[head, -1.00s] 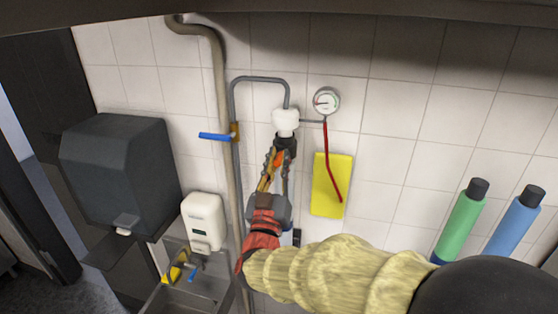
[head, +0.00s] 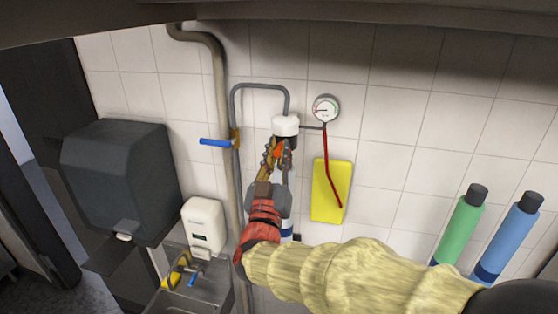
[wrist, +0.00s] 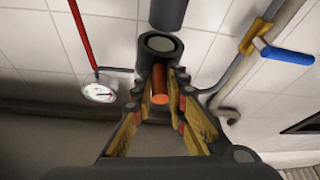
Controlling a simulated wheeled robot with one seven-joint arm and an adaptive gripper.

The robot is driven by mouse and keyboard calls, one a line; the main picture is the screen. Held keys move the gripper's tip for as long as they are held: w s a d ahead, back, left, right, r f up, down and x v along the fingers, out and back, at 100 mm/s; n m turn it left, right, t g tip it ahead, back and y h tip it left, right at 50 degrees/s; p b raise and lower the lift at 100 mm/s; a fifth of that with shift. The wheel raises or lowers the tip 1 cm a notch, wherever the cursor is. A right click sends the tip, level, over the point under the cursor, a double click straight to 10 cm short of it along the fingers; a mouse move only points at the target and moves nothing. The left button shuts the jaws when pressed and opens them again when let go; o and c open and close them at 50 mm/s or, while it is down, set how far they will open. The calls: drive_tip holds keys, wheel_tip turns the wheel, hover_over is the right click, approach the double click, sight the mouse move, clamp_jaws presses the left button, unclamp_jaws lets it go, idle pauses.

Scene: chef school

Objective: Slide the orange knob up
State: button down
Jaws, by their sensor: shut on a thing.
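The orange knob (wrist: 160,86) is a small cylinder sticking out toward the wrist camera from a dark round fitting (wrist: 145,57). It also shows as an orange spot (head: 278,153) in the head view, partly hidden by my fingers. My gripper (wrist: 158,98) has its yellow-padded fingers on either side of the knob and is shut on it. In the head view my gripper (head: 277,151) is just below a white cap (head: 286,126) on the wall fitting. My wrist and hand hide the lower part of the fitting.
A gauge (head: 326,108) with a red hose (head: 327,165) and a yellow panel (head: 321,190) are right of my gripper. A pipe with a blue lever (head: 215,142) runs close on the left. A soap dispenser (head: 203,226) hangs above the sink at lower left.

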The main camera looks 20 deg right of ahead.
drive_tip(key=c, duration=2.1)
unclamp_jaws()
drive_tip(key=shift+r, duration=0.35)
drive_tip(key=shift+c, duration=0.2)
drive_tip(key=o, duration=0.4)
drive_tip(key=shift+f, duration=0.15)
drive_tip(key=shift+s+a, duration=0.1)
drive_tip(key=v, duration=1.1)
drive_tip(key=shift+s+a+f, duration=0.2)
drive_tip(key=shift+s, duration=0.1)
